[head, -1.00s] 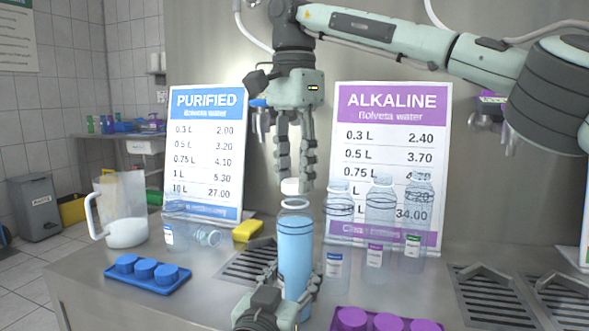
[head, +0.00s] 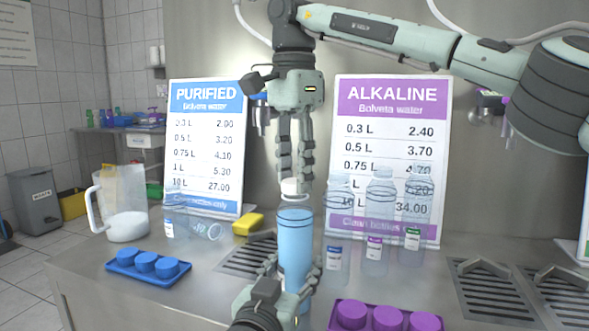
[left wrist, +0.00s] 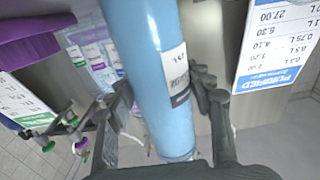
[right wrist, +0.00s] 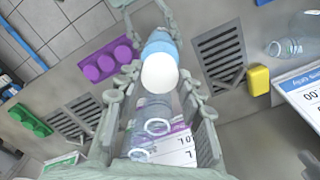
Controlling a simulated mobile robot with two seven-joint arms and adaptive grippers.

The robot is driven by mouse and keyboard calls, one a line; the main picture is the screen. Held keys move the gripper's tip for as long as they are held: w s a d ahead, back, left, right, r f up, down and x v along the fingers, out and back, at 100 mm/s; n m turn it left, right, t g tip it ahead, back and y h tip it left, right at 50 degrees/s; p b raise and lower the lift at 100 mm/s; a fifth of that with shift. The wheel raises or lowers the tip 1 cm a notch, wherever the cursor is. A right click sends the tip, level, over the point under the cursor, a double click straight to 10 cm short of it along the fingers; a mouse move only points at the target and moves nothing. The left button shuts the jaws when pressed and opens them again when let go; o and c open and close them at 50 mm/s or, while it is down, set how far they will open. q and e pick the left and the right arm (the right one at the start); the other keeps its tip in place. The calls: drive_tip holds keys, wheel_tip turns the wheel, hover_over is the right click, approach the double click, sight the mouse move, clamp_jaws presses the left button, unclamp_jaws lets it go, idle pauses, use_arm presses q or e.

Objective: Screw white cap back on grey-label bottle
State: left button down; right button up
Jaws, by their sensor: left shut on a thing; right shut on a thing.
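The grey-label bottle (head: 295,245), full of blue-tinted liquid, stands upright in the head view. Its grey label (left wrist: 178,75) shows in the left wrist view. My left gripper (head: 294,275) is shut around the bottle's lower body. The white cap (head: 290,187) is at the bottle's mouth, between the fingertips of my right gripper (head: 296,180), which points straight down from above. In the right wrist view the cap (right wrist: 159,75) hides the mouth, lined up over the blue bottle. I cannot tell whether its thread is engaged.
Several clear empty bottles (head: 380,220) stand to the right, close to the held bottle. A tray of blue caps (head: 148,265) lies left, purple caps (head: 385,318) lie front right. A yellow sponge-like block (head: 248,224), a jug (head: 122,210) and two price signs (head: 206,150) stand behind.

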drive_tip(key=m, duration=1.1)
drive_tip(key=shift+w+m, duration=0.1)
drive_tip(key=shift+m, duration=0.3)
drive_tip(key=m, duration=1.2)
drive_tip(key=shift+d, duration=0.1)
drive_tip(key=m, duration=1.2)
drive_tip(key=shift+m, duration=0.3)
drive_tip(key=m, duration=0.4)
drive_tip(key=shift+m, duration=0.4)
drive_tip(key=m, duration=0.6)
drive_tip(key=shift+f, duration=0.1)
